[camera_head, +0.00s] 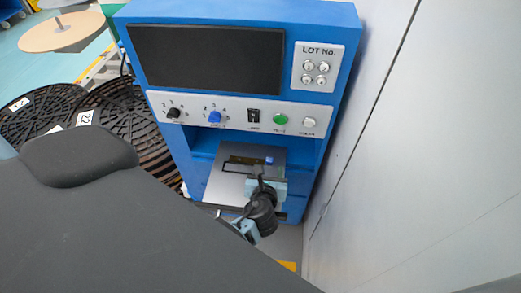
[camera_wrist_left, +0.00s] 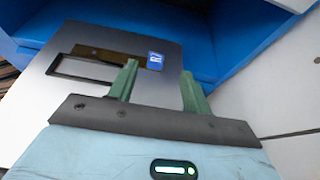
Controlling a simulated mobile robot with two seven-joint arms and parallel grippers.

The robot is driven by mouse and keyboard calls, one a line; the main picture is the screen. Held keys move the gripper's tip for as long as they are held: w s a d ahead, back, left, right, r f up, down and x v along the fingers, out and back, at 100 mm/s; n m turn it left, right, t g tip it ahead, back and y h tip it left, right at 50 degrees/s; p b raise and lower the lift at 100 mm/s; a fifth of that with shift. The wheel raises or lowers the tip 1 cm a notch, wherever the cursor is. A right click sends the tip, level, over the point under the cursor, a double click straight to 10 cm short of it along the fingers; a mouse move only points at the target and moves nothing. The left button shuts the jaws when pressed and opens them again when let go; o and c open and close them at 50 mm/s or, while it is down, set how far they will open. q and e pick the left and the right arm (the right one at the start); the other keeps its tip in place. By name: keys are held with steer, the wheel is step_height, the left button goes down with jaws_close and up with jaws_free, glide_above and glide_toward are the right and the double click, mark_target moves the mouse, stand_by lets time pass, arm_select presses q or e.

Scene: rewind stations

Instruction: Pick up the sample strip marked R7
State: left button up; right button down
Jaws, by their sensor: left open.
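A thin brown strip (camera_wrist_left: 95,52) lies on the grey metal plate (camera_wrist_left: 165,35) inside the blue machine, beside a dark-framed slot. A small blue square with a white mark (camera_wrist_left: 155,60) sits at its right end. The strip also shows small in the head view (camera_head: 243,161); I cannot read R7 on it. My left gripper (camera_wrist_left: 159,70) is open, its two green fingers pointing at the plate, with the blue square between and just beyond the fingertips. Whether they touch the plate I cannot tell. In the head view the left gripper (camera_head: 266,182) partly covers the plate. My right gripper is out of view.
The blue machine (camera_head: 345,55) has a dark screen, knobs and buttons above the open bay. A pale wall (camera_head: 430,130) stands close on the right. Black reels (camera_head: 115,110) with number labels are stacked on the left. A round table (camera_head: 62,32) is farther back.

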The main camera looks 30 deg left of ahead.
mark_target(269, 161)
arm_select(q)
steer(key=b+x, duration=0.1)
steer(key=x, duration=0.4)
steer(key=shift+w+a+f, duration=0.1)
steer(key=shift+a+f, duration=0.2)
steer(key=shift+a, duration=0.05)
steer(key=shift+w+a+f, duration=0.2)
steer(key=shift+w+a, duration=0.1)
steer(key=shift+w, duration=0.25)
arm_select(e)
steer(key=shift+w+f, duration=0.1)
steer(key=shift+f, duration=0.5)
arm_select(q)
steer(key=shift+c, duration=0.3)
steer(key=c, duration=1)
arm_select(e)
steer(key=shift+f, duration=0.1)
arm_select(q)
steer(key=shift+r, duration=0.2)
